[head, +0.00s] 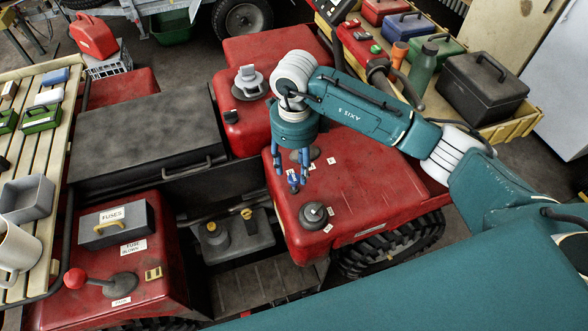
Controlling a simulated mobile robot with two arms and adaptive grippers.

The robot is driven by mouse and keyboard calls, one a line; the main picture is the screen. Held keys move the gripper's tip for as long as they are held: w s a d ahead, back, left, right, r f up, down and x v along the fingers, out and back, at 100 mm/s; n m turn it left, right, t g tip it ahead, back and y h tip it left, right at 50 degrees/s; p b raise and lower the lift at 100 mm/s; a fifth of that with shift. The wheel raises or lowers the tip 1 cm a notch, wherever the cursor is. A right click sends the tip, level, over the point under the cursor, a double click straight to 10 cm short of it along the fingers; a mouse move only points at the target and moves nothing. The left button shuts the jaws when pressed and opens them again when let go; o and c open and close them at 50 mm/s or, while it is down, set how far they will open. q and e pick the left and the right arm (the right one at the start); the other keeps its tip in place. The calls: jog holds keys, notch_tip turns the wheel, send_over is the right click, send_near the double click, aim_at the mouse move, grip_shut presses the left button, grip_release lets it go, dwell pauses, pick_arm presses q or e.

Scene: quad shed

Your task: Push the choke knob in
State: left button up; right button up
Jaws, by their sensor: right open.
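My right gripper (291,173) comes in from the right and points down over the red fender (365,185) on the right of the quad. Its two blue fingers are apart, with nothing seen held between them. Part of the fender behind the gripper is hidden. My left gripper is not in view.
A round dark cap (314,213) sits on the fender in front of the gripper. A grey fuse box (116,223) and a red-balled lever (76,278) are on the left fender. A slatted bench (60,140) stands left; a black toolbox (484,88) stands at the back right.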

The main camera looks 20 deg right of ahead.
aim_at(294, 177)
notch_tip(294, 177, down, 3)
jog(key=shift+w+r+p, duration=0.1)
jog(key=shift+w+p, duration=0.05)
jog(key=shift+p, duration=0.15)
jog(key=shift+f, duration=0.75)
jog(key=shift+c, duration=0.8)
jog(key=c, duration=0.8)
grip_shut()
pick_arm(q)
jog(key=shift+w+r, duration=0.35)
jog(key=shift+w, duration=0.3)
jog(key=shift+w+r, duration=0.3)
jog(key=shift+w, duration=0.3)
pick_arm(e)
jog(key=shift+f, duration=0.1)
